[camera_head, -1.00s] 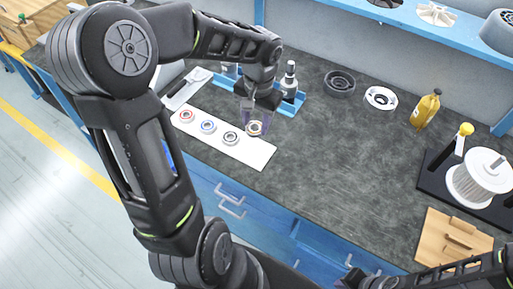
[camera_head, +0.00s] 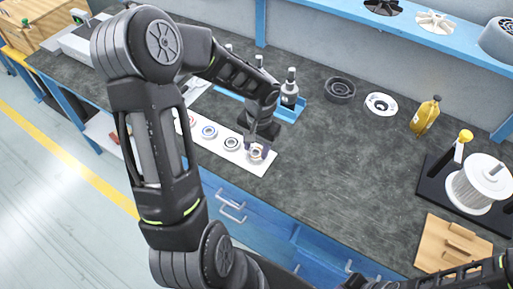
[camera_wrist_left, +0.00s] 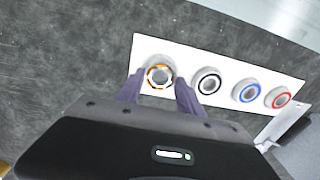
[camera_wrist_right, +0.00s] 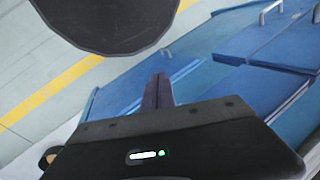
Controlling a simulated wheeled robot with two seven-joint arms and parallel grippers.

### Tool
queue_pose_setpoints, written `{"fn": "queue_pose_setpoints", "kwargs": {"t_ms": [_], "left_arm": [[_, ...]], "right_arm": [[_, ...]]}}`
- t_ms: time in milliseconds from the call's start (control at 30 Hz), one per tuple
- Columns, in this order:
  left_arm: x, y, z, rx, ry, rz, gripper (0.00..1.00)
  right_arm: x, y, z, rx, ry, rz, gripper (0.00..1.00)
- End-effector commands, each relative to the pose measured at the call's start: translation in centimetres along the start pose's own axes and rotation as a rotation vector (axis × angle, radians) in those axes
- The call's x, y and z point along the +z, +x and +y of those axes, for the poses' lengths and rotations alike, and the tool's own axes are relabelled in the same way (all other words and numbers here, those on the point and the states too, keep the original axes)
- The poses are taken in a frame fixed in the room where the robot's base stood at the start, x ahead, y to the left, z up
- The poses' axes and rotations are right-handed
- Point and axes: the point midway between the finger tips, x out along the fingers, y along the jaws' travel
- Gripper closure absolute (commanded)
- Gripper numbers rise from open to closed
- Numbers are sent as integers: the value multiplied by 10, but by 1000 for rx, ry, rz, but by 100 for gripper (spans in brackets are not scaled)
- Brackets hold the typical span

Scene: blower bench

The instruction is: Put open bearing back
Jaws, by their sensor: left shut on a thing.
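The open bearing (camera_head: 257,154), a ring with an orange-tan cage, is at the right end of the white strip (camera_head: 262,168) on the bench. My left gripper (camera_head: 258,149) is shut on it from above. In the left wrist view the bearing (camera_wrist_left: 159,76) sits between the two purple fingers, over the strip's left end. I cannot tell whether it touches the strip. Beside it is a row of bearings: black-ringed (camera_wrist_left: 208,82), blue-ringed (camera_wrist_left: 249,92) and red-ringed (camera_wrist_left: 281,98). My right gripper (camera_wrist_right: 158,90) has its fingers together, empty, away from the strip.
Bottles (camera_head: 289,88) stand in a blue holder behind the strip. A dark ring part (camera_head: 340,89), a white flange (camera_head: 380,104) and a yellow bottle (camera_head: 425,115) are farther right. The middle bench is clear.

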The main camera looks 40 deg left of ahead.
Motion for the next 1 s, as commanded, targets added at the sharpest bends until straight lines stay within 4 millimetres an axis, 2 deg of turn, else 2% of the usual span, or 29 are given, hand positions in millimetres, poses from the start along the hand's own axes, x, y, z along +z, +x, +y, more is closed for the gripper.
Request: {"fn": "queue_pose_setpoints", "kwargs": {"t_ms": [100,467,500,733,1000], "left_arm": [[0,9,1,1,1,0,100],[0,14,1,0,1,1,100],[0,12,1,0,0,1,54],[0,11,1,1,1,1,35],[0,10,1,1,1,1,35]], "right_arm": [[0,-1,0,0,0,0,100],[0,4,1,-1,-1,1,100],[0,2,1,-1,-1,1,100],[0,2,0,-1,-1,1,100],[0,1,0,-1,0,1,100]]}}
